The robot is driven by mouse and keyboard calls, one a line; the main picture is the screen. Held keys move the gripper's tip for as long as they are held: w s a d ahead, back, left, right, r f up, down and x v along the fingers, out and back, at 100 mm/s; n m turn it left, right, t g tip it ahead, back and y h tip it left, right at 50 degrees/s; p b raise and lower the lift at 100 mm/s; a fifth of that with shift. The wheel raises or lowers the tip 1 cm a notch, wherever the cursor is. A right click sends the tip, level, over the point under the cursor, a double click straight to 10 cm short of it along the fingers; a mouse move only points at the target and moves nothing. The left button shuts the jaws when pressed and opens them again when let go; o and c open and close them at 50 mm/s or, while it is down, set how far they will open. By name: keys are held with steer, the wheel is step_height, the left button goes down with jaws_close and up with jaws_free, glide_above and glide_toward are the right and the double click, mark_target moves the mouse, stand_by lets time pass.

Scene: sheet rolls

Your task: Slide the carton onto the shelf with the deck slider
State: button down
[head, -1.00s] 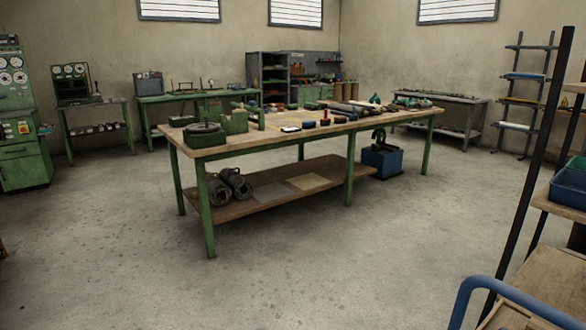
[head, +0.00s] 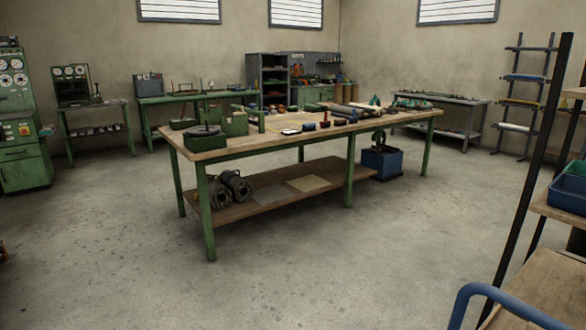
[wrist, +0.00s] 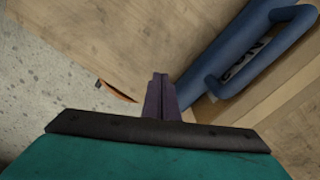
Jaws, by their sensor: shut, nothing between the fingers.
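My gripper (wrist: 160,82) shows in the wrist view as dark purplish fingers, shut and empty, ahead of a dark bar and a teal body. A blue tubular handle (wrist: 245,50) lies up and right of the fingertips, over pale wood. In the head view a blue tube rail (head: 505,292) curves at the bottom right; I cannot tell if either belongs to the deck slider. A rack with dark uprights and wooden boards (head: 545,285) stands at the right edge, partly cut off; it may be the shelf. I see no carton. The gripper is not visible in the head view.
A long green-legged workbench (head: 270,140) with tools on top and rolls on its lower board fills the middle. A blue bin (head: 570,190) sits on the right rack. Open concrete floor (head: 330,270) lies in front. A thin orange-brown piece (wrist: 118,92) is left of the fingers.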

step_height(320, 180, up, 9)
steer(key=p, duration=0.5)
steer(key=shift+p, duration=0.35)
stand_by(0.6)
stand_by(0.3)
